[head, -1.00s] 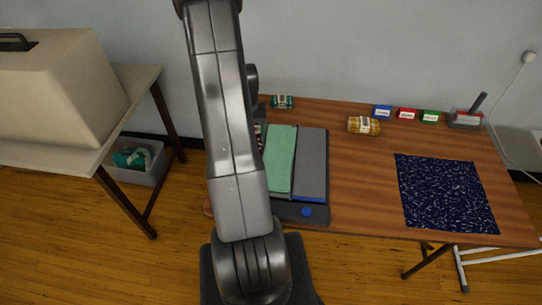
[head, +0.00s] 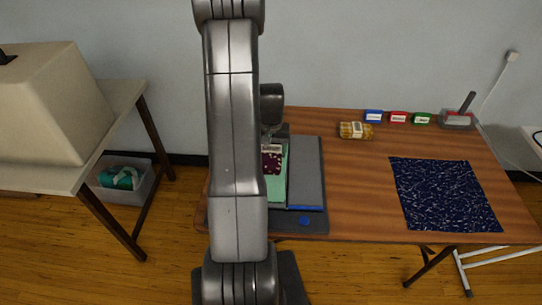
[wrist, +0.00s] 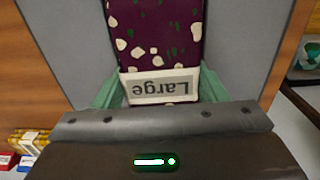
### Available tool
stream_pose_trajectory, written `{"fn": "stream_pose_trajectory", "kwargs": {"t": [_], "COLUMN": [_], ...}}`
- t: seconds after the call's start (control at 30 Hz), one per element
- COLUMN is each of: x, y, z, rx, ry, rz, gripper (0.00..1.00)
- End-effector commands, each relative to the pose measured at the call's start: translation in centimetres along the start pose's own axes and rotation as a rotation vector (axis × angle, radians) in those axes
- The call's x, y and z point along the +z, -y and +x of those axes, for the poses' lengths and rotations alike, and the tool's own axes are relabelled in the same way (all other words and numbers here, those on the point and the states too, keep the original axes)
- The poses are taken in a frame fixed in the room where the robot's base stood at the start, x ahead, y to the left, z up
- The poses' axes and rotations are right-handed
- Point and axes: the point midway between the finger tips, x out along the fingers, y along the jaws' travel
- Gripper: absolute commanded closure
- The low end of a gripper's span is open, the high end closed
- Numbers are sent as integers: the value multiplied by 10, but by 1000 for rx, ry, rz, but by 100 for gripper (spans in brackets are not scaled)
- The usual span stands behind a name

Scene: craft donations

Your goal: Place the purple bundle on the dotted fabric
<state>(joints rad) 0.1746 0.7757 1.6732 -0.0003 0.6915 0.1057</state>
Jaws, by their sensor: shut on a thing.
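The purple bundle (head: 271,162), dark purple with cream and green spots, is at my gripper (head: 272,146) over the green cloth on the dark tray. In the wrist view the bundle (wrist: 155,40) has a white label reading "Large", upside down. My gripper (wrist: 160,98) is shut on its labelled end. I cannot tell whether the bundle is clear of the cloth below. The dotted fabric (head: 445,195), a flat navy square with white specks, lies bare at the right of the table.
A yellow bundle (head: 356,131) lies near the table's back, beside blue (head: 374,117), red (head: 398,118) and green (head: 422,119) labelled blocks. A grey container (head: 457,119) stands at the back right corner. Bare wood (head: 360,185) separates the tray (head: 315,222) from the fabric.

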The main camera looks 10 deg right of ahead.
Motion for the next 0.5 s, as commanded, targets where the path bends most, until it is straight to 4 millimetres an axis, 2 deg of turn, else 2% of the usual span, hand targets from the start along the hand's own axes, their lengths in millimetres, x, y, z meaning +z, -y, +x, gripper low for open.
{"fn": "stream_pose_trajectory", "kwargs": {"t": [0.2, 0.5], "x": [1, 0], "y": [0, 0], "z": [27, 31], "rx": [0, 0], "ry": [3, 1], "rz": [0, 0], "gripper": [61, 61]}}
